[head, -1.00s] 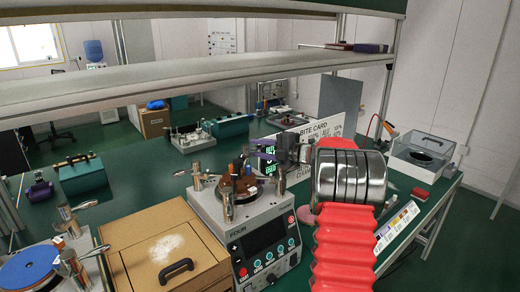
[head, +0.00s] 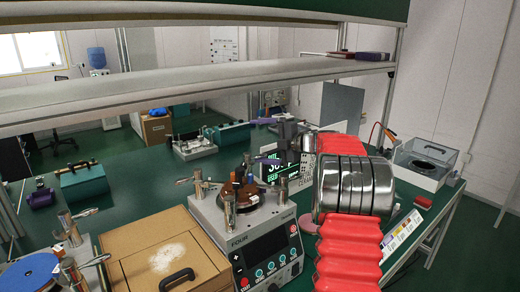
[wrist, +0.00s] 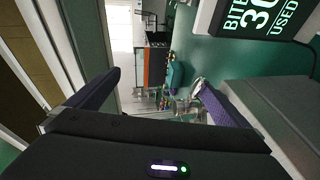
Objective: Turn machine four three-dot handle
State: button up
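Machine four (head: 232,222), a pale box with a dark front panel marked FOUR, stands at bottom centre in the head view. A brown round plate (head: 240,194) sits on top with several metal posts around it. One metal handle (head: 188,181) sticks out to the left; another post (head: 229,211) stands at the front. Dot marks on the handles are too small to read. My gripper (head: 257,141) is above and behind the plate, apart from the machine. Its purple fingers are spread one above the other with nothing between them. The wrist view also shows my gripper (wrist: 158,88) open and empty.
A wooden box (head: 165,250) is left of the machine. A shelf (head: 190,92) crosses above. A clear-lidded case (head: 425,160) is at right.

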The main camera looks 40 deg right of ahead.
jog(key=shift+t, duration=0.3)
notch_tip(320, 180, up, 5)
jog(key=shift+f, duration=0.2)
jog(key=f, duration=0.1)
jog(key=s+f, duration=0.1)
jog(key=f, duration=0.1)
jog(key=shift+s, duration=0.1)
jog(key=shift+v, duration=1.7)
jog(key=shift+s+d, duration=0.15)
jog(key=shift+s, duration=0.1)
jog(key=shift+c, duration=1.4)
jog(key=shift+s, duration=0.25)
jog(key=c, duration=1)
jog(key=v, duration=1.1)
jog(key=shift+a+f, duration=0.3)
jog(key=shift+a, duration=0.05)
